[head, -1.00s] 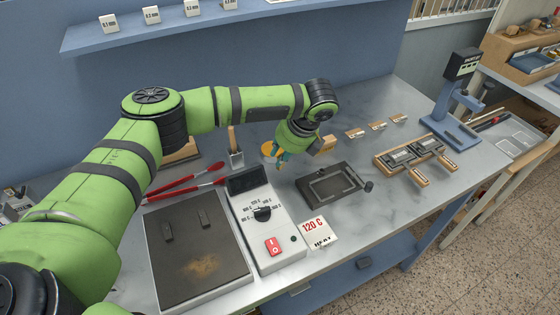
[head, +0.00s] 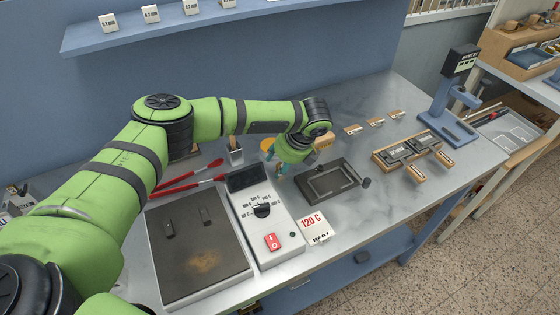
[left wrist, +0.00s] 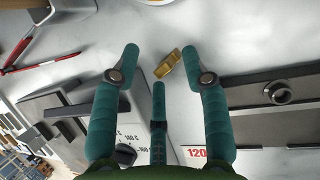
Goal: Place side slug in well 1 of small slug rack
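A small brass slug (left wrist: 167,63) shows in the left wrist view, on or just above the pale bench between my fingertips. I cannot tell whether it is the side slug. My left gripper (left wrist: 160,54) is open, its teal fingers spread on both sides of the slug with a gap. In the head view, the left gripper (head: 283,170) points down between the control box and the dark metal frame, and its wrist hides much of that spot. A wooden rack (head: 380,161) with grey metal pieces stands at right; I cannot tell whether it is the small slug rack. My right gripper is out of view.
A hot plate (head: 198,250) and a control box (head: 275,222) stand at the front left. The dark metal frame (head: 332,182) with a knob lies right of the gripper. Red tongs (head: 188,177) lie behind the plate. A blue stand (head: 447,112) is at right. Clear bench lies between frame and rack.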

